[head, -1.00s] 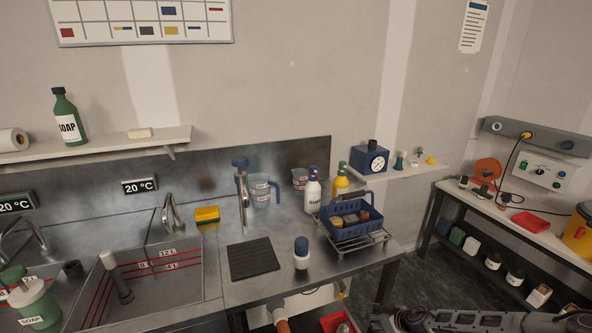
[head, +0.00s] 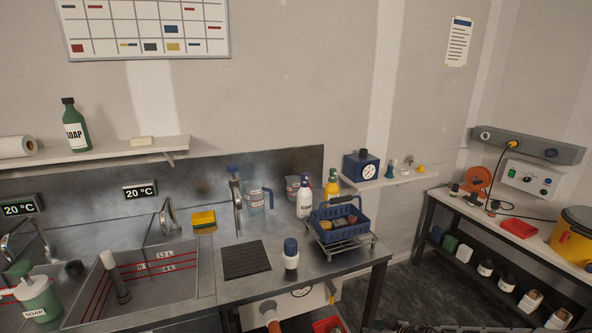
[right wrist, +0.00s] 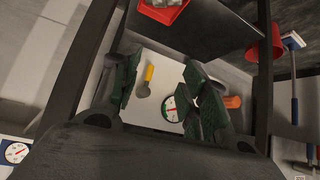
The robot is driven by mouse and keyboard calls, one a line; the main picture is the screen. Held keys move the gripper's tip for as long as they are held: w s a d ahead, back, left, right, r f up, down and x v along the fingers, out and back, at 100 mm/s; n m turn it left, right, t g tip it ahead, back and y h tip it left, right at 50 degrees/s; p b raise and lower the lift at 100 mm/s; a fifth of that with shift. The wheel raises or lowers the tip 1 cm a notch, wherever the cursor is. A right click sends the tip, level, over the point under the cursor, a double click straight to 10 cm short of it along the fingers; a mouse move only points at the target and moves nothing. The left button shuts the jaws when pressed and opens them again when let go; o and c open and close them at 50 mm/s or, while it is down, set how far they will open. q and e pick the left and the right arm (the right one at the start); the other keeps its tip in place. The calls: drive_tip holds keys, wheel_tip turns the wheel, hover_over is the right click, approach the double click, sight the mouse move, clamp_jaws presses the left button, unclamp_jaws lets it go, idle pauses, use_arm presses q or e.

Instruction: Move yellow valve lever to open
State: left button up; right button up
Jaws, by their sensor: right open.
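The yellow valve lever (right wrist: 149,73) shows in the right wrist view, on a white panel (right wrist: 171,66), with a round grey hub at one end. My right gripper (right wrist: 162,90) is open, its dark green fingers on either side of the lever in the picture. I cannot tell the depth, and no contact shows. A round gauge (right wrist: 171,108) on the panel is partly covered by the finger on the right. In the head view the lever (head: 333,298) is a small yellow piece under the bench, beside the panel's gauge (head: 302,291). My left gripper is out of view.
A red tray (right wrist: 162,10) lies near the panel. An orange part (right wrist: 232,101) shows beyond the right finger. Dark floor lies to the right of the bench.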

drive_tip(key=shift+w+a+f, duration=0.7)
drive_tip(key=shift+a+f, duration=1.15)
drive_tip(key=shift+a, duration=2)
drive_tip(key=s+f+h, duration=0.1)
drive_tip(key=s+f, duration=0.6)
drive_tip(key=f, duration=0.5)
drive_tip(key=s+d+f+m+g+h, duration=0.1)
drive_tip(key=s+d+f, duration=0.1)
drive_tip(key=s+f, duration=0.6)
drive_tip(key=s+d+f+m+g+h, duration=0.1)
drive_tip(key=s+d+f, duration=0.15)
drive_tip(key=s, duration=0.85)
drive_tip(key=s+d+f+m+g+h, duration=0.1)
drive_tip(key=s+d+f+g, duration=0.1)
drive_tip(key=s+f, duration=0.65)
drive_tip(key=s+d+f+g, duration=0.1)
drive_tip(key=s+f+g, duration=0.1)
drive_tip(key=s, duration=2)
drive_tip(key=shift+s+f+m+g+h, duration=0.15)
drive_tip(key=shift+f+m+g+h, duration=0.1)
drive_tip(key=shift+m+g+h, duration=0.05)
